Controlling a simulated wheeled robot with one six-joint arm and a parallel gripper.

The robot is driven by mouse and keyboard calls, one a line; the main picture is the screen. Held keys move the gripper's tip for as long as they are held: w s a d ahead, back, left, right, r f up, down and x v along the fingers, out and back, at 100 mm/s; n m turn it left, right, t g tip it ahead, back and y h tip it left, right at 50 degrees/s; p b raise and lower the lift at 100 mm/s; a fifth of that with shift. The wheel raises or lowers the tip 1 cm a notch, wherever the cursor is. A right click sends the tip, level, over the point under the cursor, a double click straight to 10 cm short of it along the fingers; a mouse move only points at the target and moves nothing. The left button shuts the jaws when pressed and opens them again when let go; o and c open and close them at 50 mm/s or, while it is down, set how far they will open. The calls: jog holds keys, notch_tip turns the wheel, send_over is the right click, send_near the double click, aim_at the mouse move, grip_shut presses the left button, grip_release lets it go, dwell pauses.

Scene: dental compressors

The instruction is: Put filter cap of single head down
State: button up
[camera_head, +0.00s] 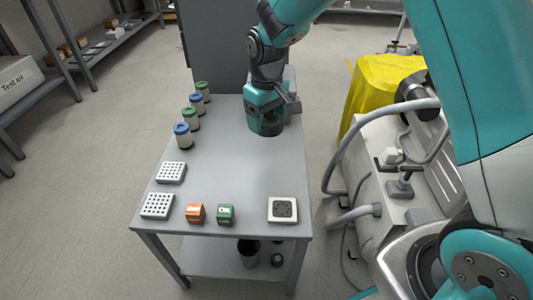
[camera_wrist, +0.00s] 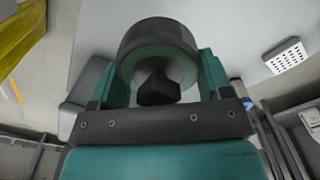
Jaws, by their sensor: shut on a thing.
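My gripper (camera_head: 266,105) is over the back right part of the grey table (camera_head: 225,170). In the wrist view, my gripper (camera_wrist: 158,68) is shut on the filter cap (camera_wrist: 158,34), a dark round cap with a greenish inner ring and a black knob facing the camera. The fingers grip it from both sides. The cap also shows dark under the gripper in the head view (camera_head: 268,128). Whether it touches the tabletop is hard to tell.
Several jars with blue and green lids (camera_head: 190,118) line the table's left edge. Two white perforated blocks (camera_head: 171,172), an orange cube (camera_head: 195,213), a green cube (camera_head: 226,214) and a white square fixture (camera_head: 283,210) sit nearer the front. The table's middle is clear. Compressor equipment (camera_head: 375,160) stands right.

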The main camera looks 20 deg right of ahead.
aim_at(267, 154)
notch_tip(267, 154, down, 9)
jog(key=b, duration=0.3)
jog(key=shift+f, duration=0.15)
jog(key=o, duration=0.9)
